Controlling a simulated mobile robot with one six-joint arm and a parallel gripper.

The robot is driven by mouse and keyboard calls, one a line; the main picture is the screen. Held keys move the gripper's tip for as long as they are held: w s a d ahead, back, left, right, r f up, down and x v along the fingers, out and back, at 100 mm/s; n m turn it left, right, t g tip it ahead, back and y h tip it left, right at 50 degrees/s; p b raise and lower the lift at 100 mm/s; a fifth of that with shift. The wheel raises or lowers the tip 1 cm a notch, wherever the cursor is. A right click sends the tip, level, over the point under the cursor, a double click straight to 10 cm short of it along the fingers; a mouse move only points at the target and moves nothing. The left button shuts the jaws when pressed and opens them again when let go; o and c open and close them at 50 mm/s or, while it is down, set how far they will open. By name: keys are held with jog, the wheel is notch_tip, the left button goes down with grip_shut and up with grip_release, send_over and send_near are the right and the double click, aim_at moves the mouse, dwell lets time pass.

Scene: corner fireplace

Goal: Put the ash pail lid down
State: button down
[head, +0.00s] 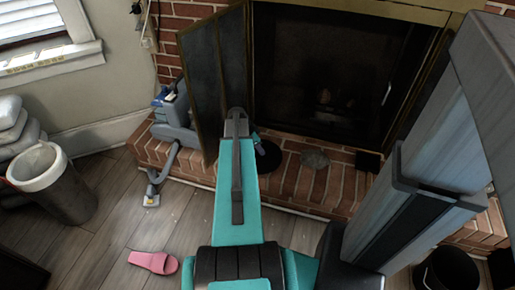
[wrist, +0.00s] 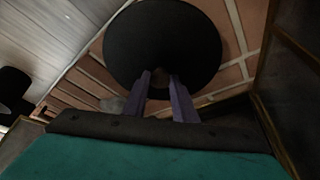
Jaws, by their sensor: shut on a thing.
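The ash pail lid is a round black disc (wrist: 163,30) that fills the upper middle of the wrist view, over the brick hearth. My gripper (wrist: 160,78) has its two purple fingers closed on the small knob at the lid's middle. In the head view my gripper (head: 257,143) is small and partly hidden by my arm, with part of the black lid (head: 268,158) showing beside it. I cannot tell whether the lid touches the bricks. A black pail (head: 446,270) stands on the floor at the lower right of the head view.
The open fireplace door (head: 217,80) stands close left of my gripper. A vacuum (head: 175,120), a pink slipper (head: 153,262) and a bin (head: 55,185) are to the left.

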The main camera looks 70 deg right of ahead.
jog(key=shift+w+d+f+b, duration=0.1)
jog(key=shift+w+d, duration=0.25)
jog(key=shift+d, duration=0.35)
jog(key=shift+w+d+f+b, duration=0.15)
jog(key=shift+w+d, duration=0.25)
jog(key=shift+d, duration=0.3)
jog(key=shift+w+d+r+b, duration=0.1)
jog(key=shift+w+d, duration=0.25)
jog(key=shift+d, duration=0.35)
jog(key=shift+f+b, duration=0.6)
jog(key=shift+f, duration=1.2)
jog(key=shift+f, duration=0.1)
jog(key=c, duration=1.5)
grip_release()
jog(key=shift+o, duration=0.2)
jog(key=p+v, duration=0.3)
jog(key=v, duration=0.9)
